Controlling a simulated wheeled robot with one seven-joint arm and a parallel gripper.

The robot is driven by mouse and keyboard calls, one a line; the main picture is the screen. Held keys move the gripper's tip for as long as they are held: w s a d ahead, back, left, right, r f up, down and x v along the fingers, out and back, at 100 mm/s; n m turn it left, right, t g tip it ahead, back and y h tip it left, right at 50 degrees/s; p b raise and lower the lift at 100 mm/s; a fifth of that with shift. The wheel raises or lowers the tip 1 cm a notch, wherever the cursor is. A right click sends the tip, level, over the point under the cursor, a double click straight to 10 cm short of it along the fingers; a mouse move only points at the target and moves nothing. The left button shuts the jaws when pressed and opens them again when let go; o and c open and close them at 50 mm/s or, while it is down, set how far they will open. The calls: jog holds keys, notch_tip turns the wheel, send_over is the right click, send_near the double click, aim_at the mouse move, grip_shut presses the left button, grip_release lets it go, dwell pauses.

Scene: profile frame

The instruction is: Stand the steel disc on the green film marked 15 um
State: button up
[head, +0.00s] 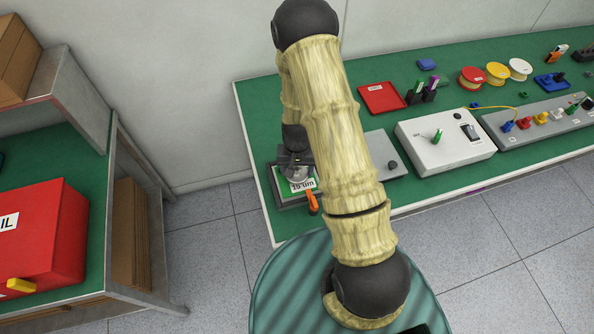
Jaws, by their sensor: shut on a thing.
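The green film (284,187) lies on a dark grey block at the left front end of the green table. A white label reading "15 um" (303,185) shows at its right side. My gripper (295,172) is right over the film, pointing down, partly covered by my own arm. It is shut on the steel disc (298,177), a small grey round shape just under the fingers. Whether the disc touches the film or is a little above it, I cannot tell.
An orange handle (313,203) sticks out in front of the label. A grey plate with a dark knob (391,166) and a white instrument box (444,144) stand to the right. A red tray (381,98) lies behind. A red box (45,232) sits on the left shelf.

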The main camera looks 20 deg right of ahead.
jog(key=shift+f, duration=0.9)
jog(key=o, duration=1.3)
jog(key=shift+r, duration=0.15)
notch_tip(320, 180, up, 11)
jog(key=shift+f+b, duration=0.15)
jog(key=shift+b, duration=0.9)
jog(key=shift+r, duration=0.55)
